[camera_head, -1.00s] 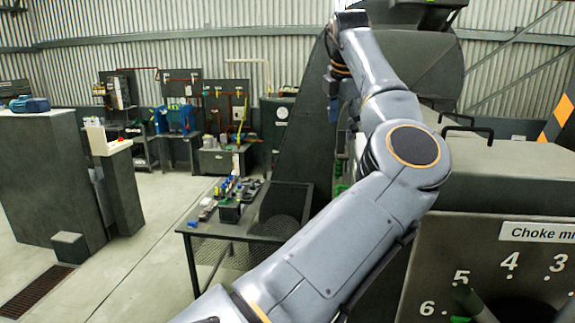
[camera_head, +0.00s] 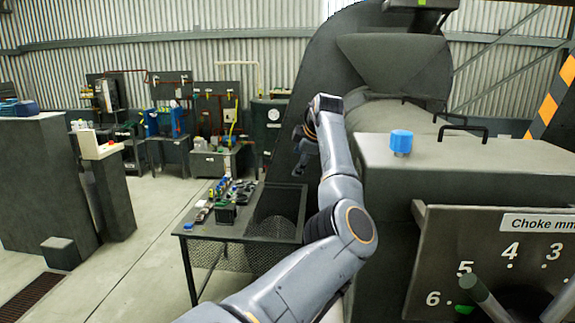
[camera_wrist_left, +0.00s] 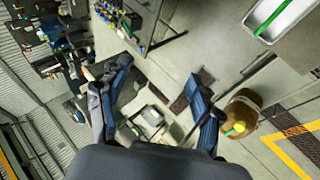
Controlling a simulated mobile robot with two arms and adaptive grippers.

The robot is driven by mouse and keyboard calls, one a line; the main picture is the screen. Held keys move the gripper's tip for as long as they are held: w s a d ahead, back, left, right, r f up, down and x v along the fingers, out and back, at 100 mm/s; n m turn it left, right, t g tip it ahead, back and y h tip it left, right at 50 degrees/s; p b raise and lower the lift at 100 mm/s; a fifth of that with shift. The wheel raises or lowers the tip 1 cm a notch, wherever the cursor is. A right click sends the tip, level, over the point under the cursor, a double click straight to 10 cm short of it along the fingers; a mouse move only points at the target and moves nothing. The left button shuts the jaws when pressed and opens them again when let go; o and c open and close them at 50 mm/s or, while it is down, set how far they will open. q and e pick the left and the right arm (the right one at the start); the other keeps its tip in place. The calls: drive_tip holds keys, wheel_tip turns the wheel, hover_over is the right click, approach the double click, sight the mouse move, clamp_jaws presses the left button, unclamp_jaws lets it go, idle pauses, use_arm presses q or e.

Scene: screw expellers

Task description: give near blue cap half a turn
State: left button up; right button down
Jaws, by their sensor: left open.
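A blue cap (camera_head: 401,142) sits upright on the top of the dark grey machine housing (camera_head: 460,155), near its left front corner. My left gripper (camera_head: 299,166) hangs left of the housing, apart from the cap, its wrist bent over and fingers pointing down. It is small and dark in the head view. In the left wrist view the left gripper (camera_wrist_left: 160,98) has its two blue-grey fingers spread wide, with only floor and distant things between them. The cap does not show in that view. My right gripper is not in view.
A choke panel (camera_head: 500,250) with numbers and levers is at the front right. A dark table (camera_head: 225,235) with several small parts stands left of my arm. Open floor lies further left.

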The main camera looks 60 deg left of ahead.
use_arm(q)
drive_tip(key=shift+s+a+f+m+y, duration=0.15)
drive_tip(key=shift+a+f+m, duration=0.1)
drive_tip(key=shift+a+f, duration=0.2)
drive_tip(key=shift+s+a+f+m+y, duration=0.15)
drive_tip(key=shift+a+f+m, duration=0.1)
drive_tip(key=shift+a+f, duration=0.15)
drive_tip(key=shift+d, duration=0.1)
